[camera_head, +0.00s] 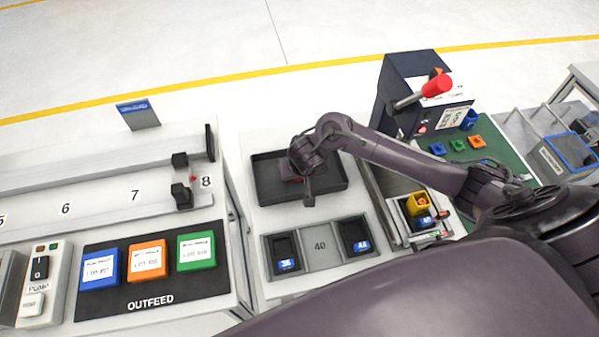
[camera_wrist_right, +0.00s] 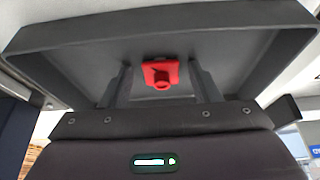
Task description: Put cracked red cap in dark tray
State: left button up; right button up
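The dark tray (camera_head: 330,182) lies on the white table in the middle of the head view, and its walls fill the top of the right wrist view (camera_wrist_right: 62,52). The red cap (camera_wrist_right: 160,74) is in the tray, seen between the two fingers of my right gripper (camera_wrist_right: 163,88). Gaps show on both sides of the cap, so the gripper is open around it. In the head view the right gripper (camera_head: 298,180) is down over the tray and mostly hides the red cap (camera_head: 291,178). No crack can be made out. My left gripper is not in view.
A two-pocket holder marked 40 (camera_head: 320,246) with blue-labelled pieces sits in front of the tray. A dark machine with a red-ended lever (camera_head: 436,86) stands at right, beside a green board (camera_head: 505,165). The numbered rail and OUTFEED panel (camera_head: 150,302) are at left.

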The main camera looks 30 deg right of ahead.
jog(key=shift+r, duration=0.45)
pick_arm(q)
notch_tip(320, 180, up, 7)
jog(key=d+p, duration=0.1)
jog(key=p, duration=0.6)
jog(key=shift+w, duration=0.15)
pick_arm(e)
jog(key=v, duration=1.1)
jog(key=shift+s+r, duration=0.2)
jog(key=shift+r, duration=0.1)
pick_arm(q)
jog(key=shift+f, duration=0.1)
